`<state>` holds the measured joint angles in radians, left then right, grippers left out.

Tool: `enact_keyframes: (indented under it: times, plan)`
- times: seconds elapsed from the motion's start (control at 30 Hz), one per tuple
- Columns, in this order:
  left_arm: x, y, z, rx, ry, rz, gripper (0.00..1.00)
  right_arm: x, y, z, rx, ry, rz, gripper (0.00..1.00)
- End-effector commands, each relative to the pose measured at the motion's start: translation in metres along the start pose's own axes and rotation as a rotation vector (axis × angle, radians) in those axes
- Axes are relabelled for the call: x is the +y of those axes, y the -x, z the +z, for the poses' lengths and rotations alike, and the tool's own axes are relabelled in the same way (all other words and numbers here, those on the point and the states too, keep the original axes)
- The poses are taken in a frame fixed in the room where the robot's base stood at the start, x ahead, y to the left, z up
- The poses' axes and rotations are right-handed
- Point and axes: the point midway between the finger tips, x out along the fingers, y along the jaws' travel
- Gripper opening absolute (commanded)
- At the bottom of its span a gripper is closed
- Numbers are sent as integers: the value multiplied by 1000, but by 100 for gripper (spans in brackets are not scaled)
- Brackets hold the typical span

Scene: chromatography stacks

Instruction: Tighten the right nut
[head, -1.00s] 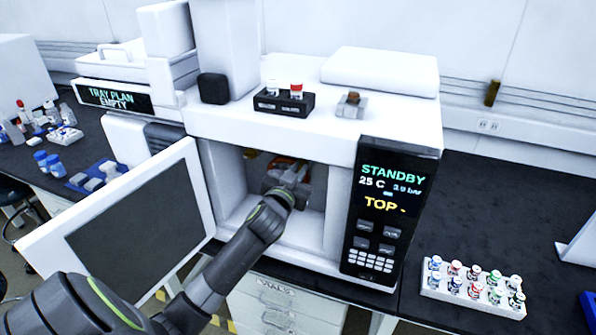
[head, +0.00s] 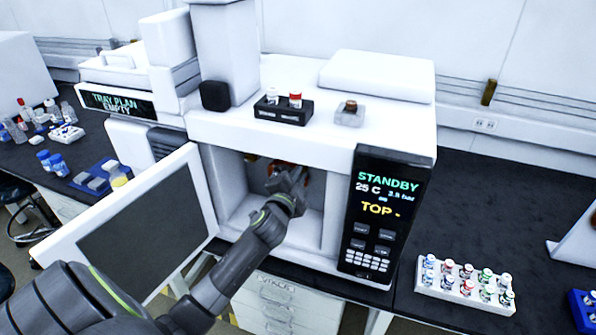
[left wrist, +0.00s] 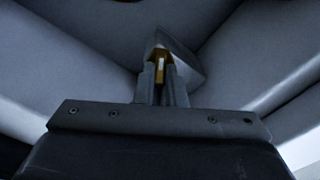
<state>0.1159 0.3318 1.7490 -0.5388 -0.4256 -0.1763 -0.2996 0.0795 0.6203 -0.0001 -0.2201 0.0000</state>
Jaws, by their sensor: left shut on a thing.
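My left gripper (head: 294,179) reaches through the open front of the white instrument's chamber (head: 230,202). In the left wrist view its fingers (left wrist: 162,82) are closed around a small brass-coloured piece (left wrist: 160,66), which looks like a nut. A grey angular block (left wrist: 183,62) is just behind it. In the head view the gripper and wrist hide the held piece, and I cannot tell from there whether it is the right nut. Orange-brown parts (head: 285,166) show dimly at the chamber's back. My right gripper is not in view.
The chamber's door (head: 135,222) hangs open at left. The display panel (head: 381,215) at right reads STANDBY, 25 C and TOP. A vial rack (head: 466,299) stands on the dark bench. A black vial holder (head: 283,113) and a small clear block (head: 350,117) are on top.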

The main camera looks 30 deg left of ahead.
Motion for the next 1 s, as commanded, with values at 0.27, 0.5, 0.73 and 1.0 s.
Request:
enact_keyframes:
  times: [0.27,0.5,0.73,1.0]
  plan:
    - [0,0,0,-1,-252,2,0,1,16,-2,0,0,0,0]
    - [1,0,0,0,-424,2,0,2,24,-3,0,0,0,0]
    - [3,0,1,-1,-524,2,0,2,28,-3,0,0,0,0]
    - [3,0,1,0,-570,1,0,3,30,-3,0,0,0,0]
